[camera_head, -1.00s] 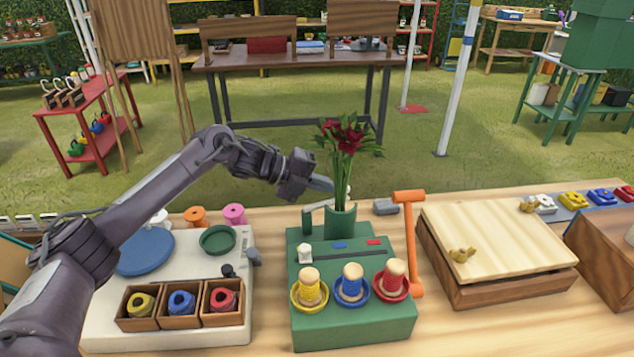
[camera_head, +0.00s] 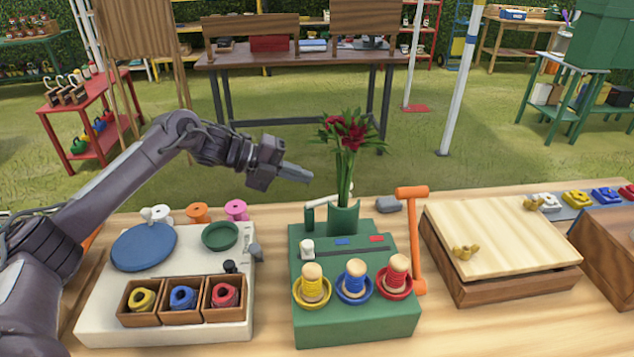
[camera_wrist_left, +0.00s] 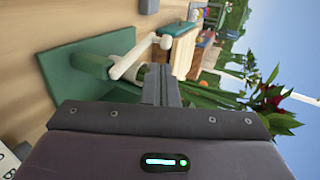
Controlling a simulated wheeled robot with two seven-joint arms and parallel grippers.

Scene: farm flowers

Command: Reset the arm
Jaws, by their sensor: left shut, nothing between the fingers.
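My left gripper (camera_head: 296,173) is shut and empty. It hangs in the air above the table, to the left of the red flowers and apart from them. In the left wrist view its closed fingers (camera_wrist_left: 160,86) point towards a white lever and green base. The red flowers (camera_head: 348,133) stand upright in a green holder (camera_head: 342,219) at the back of the green station (camera_head: 355,325). The flowers also show at the right of the left wrist view (camera_wrist_left: 268,100). My right gripper is not in view.
A white station (camera_head: 105,310) with a blue disc (camera_head: 143,247) and spools in wooden boxes lies at the left. An orange lever (camera_head: 411,230) rises beside the green station. A wooden press (camera_head: 500,250) stands at the right. The air above the white station's right part is free.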

